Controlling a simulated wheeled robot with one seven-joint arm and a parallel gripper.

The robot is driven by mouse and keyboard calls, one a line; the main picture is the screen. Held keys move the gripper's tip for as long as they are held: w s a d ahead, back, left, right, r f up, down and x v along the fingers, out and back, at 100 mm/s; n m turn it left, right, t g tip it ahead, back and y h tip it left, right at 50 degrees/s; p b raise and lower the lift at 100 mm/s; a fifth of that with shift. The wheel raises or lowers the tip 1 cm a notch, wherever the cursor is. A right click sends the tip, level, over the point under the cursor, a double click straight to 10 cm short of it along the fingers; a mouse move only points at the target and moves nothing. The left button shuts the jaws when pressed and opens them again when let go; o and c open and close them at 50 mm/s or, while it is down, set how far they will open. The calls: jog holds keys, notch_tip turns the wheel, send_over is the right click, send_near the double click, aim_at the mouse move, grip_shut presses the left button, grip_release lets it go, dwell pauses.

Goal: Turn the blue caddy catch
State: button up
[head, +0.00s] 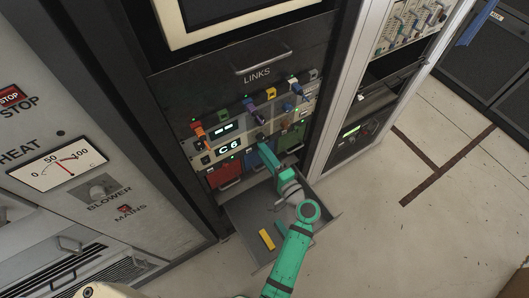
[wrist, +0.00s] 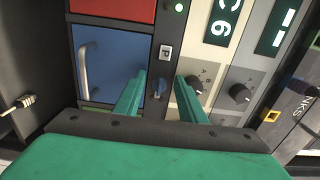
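The blue caddy (wrist: 110,58) is a blue front with a metal handle in the rack; in the head view its front (head: 254,160) is partly covered by my arm. Its catch (wrist: 159,88) is a small blue knob on the grey strip beside the caddy, under a "P" label. My gripper (wrist: 160,77) is open, with one green finger on each side of the catch in the wrist view. Gaps show between the knob and both fingers, and I see no contact. In the head view my gripper (head: 267,151) is at the rack face and hides the catch.
Two black knobs (wrist: 240,94) and the "C6" display (head: 229,147) are close by. A red caddy (head: 224,174) and a green caddy (head: 291,136) flank the blue one. An open drawer (head: 240,212) below holds a yellow block (head: 267,239). Open floor lies right.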

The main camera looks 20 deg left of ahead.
jog(key=v, duration=1.1)
jog(key=shift+a, duration=0.1)
jog(key=s+d+f+m+h, duration=0.1)
jog(key=s+f+h, duration=0.5)
jog(key=f, duration=0.3)
jog(key=s+d+f+h, duration=0.3)
jog(key=s+d+h, duration=0.2)
jog(key=s, duration=0.5)
jog(key=s+d+r+n+t+h, duration=0.1)
jog(key=s+r+n+t, duration=0.1)
jog(key=s+r+n, duration=0.2)
jog(key=s+d+r+n+t+h, duration=0.2)
jog(key=s+r+n, duration=0.2)
jog(key=s+r, duration=0.4)
notch_tip(320, 180, up, 5)
jog(key=shift+r, duration=0.1)
